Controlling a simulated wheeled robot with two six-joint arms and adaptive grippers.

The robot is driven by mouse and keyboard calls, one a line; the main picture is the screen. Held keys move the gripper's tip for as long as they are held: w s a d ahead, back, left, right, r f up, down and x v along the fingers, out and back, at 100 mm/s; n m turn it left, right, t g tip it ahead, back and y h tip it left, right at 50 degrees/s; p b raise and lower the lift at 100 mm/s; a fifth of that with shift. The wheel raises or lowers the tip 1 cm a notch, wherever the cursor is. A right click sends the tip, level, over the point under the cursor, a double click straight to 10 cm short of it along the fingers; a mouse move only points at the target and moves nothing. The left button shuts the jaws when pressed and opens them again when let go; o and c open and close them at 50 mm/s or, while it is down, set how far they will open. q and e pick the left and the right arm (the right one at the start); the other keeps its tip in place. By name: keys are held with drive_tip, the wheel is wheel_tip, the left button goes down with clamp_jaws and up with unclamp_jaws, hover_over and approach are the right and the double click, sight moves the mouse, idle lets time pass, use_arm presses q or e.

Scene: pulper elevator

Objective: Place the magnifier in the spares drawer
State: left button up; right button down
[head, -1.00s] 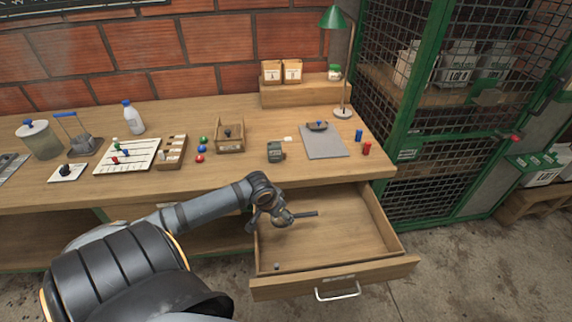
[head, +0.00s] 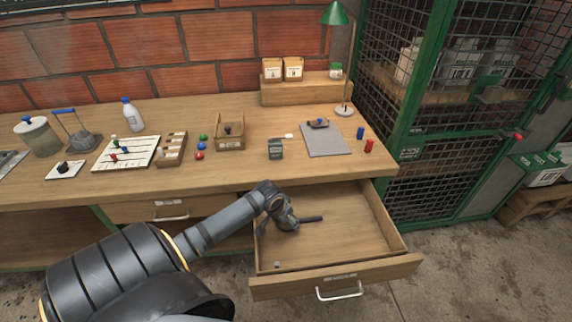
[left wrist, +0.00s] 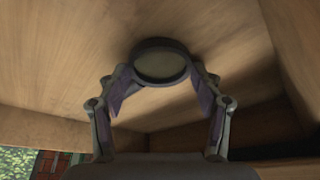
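The magnifier (head: 312,219) shows in the head view as a dark handle sticking out to the right of my left gripper (head: 292,222), over the floor of the open drawer (head: 345,250). In the left wrist view, its round ring and lens (left wrist: 160,65) sit between the fingertips of my left gripper (left wrist: 161,80), which appear to touch the ring on both sides. The handle is hidden there. The wooden drawer floor (left wrist: 60,50) lies behind the ring; I cannot tell whether the magnifier touches it. My right gripper is not in view.
A small grey piece (head: 277,264) lies in the drawer's front left corner. The workbench (head: 330,170) overhangs the drawer's back. A clipboard (head: 325,140) and a dark box (head: 275,149) stand on it. A green mesh cage (head: 435,150) is at the right. Most of the drawer floor is clear.

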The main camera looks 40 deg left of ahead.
use_arm(q)
drive_tip(key=o, duration=0.4)
drive_tip(key=p+v, duration=0.5)
drive_tip(key=v, duration=0.7)
drive_tip(key=shift+r, duration=0.15)
